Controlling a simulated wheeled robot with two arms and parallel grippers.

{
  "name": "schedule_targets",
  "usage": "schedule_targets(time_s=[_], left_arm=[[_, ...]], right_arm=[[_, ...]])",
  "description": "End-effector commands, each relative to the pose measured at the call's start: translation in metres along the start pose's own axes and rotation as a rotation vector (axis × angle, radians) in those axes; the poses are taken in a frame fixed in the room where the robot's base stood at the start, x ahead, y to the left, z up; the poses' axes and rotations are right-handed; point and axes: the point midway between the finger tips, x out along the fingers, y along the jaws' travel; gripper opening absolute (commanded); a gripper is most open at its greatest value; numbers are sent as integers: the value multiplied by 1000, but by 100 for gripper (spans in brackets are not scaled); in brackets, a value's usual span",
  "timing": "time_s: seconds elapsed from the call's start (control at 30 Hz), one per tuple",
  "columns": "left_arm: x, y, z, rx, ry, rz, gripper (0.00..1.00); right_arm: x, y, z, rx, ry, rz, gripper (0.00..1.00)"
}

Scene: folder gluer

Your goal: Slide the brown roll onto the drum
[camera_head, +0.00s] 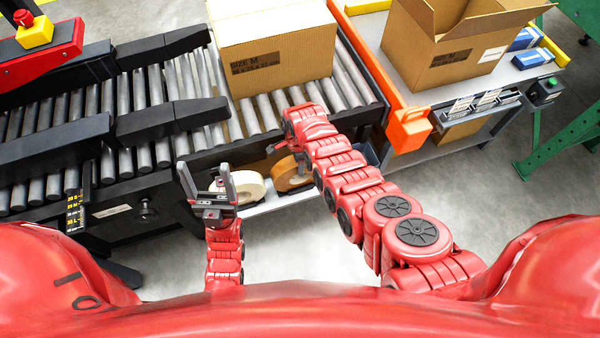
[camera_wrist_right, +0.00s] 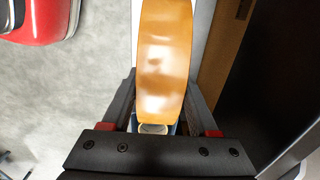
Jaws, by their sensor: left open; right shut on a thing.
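The brown roll (camera_head: 291,174) stands upright on its edge at the low shelf beside the conveyor, partly covered by my right arm. In the right wrist view the brown roll (camera_wrist_right: 165,60) shows edge-on, its curved face between the fingers of my right gripper (camera_wrist_right: 163,100). That gripper is shut on it. In the head view the right gripper's fingers are mostly hidden by the arm. My left gripper (camera_head: 205,170) is open and empty, in front of a cream roll (camera_head: 251,187). I cannot make out the drum for certain in either view.
The low white shelf (camera_head: 265,207) lies under the roller conveyor (camera_head: 254,118). A closed carton (camera_head: 275,50) sits on the conveyor. At right, an open carton (camera_head: 452,45) stands on a grey table beside an orange post (camera_head: 409,131). The floor in front is clear.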

Motion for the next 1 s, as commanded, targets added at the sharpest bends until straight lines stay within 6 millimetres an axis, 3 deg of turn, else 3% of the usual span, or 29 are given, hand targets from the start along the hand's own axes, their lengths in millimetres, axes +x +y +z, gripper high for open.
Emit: schedule_targets(time_s=[1.0], left_arm=[[54, -3, -9, 0, 0, 0, 75]], right_arm=[[-68, -1, 0, -1, 0, -1, 0]])
